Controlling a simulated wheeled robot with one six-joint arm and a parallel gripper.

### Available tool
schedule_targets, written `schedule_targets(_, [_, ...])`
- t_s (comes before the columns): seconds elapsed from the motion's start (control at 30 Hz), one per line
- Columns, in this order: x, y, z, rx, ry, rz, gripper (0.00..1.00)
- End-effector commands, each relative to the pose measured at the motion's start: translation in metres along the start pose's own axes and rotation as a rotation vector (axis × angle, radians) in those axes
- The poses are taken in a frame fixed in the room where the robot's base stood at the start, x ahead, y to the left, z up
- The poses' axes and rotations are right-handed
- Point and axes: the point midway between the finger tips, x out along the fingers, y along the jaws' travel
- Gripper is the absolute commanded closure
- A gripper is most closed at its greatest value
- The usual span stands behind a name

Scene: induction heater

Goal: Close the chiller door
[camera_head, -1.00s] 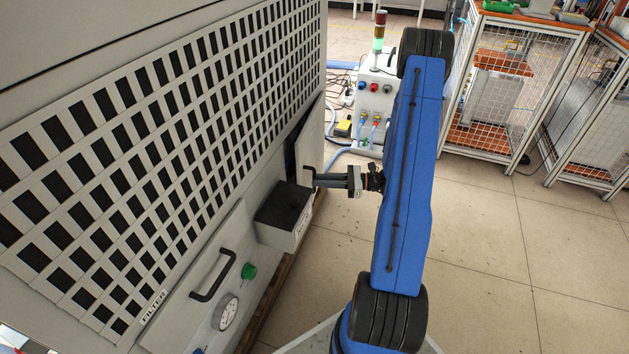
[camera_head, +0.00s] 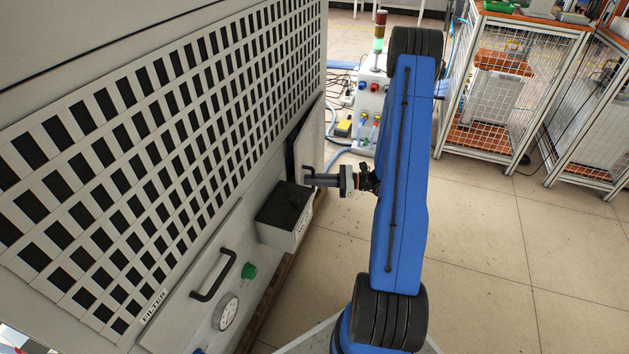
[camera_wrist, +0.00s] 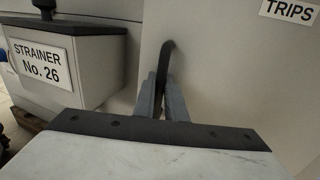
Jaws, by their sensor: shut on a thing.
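The chiller door (camera_head: 312,143) is a light grey panel on the front of the big grey chiller cabinet. It stands slightly ajar, with a dark gap along its left edge. My gripper (camera_head: 309,180) is at the lower left of the door, with its fingers shut on the door's black handle. In the wrist view the fingers (camera_wrist: 163,98) close around the dark curved handle (camera_wrist: 167,52). The door's pale face (camera_wrist: 225,70) fills the right of that view, with a "TRIPS" label at the top right. The fingers hide part of the handle.
A strainer box (camera_head: 285,217) with a dark lid juts out just below the door. A black lower handle (camera_head: 213,277), a green knob (camera_head: 249,271) and a gauge (camera_head: 226,312) are nearer. A control box (camera_head: 370,105) stands behind.

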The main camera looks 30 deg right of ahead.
Motion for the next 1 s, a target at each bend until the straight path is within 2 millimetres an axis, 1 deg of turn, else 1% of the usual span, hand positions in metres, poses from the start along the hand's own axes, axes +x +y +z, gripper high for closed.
schedule_targets(0.2, [0.026,-0.004,0.0,-0.001,0.0,0.003,1.0])
schedule_targets(0.33, [0.036,-0.005,0.0,-0.001,0.0,0.0,1.0])
schedule_targets(0.57, [0.037,-0.006,0.0,-0.002,0.0,-0.001,1.0])
schedule_targets(0.6, [0.037,-0.006,0.0,-0.003,0.0,-0.001,0.87])
schedule_targets(0.63, [0.037,-0.006,0.0,-0.003,0.0,-0.001,0.81])
schedule_targets(0.87, [0.035,-0.007,0.001,-0.004,0.0,-0.001,0.81])
schedule_targets(1.0, [0.024,-0.008,0.001,-0.004,0.0,-0.004,0.81])
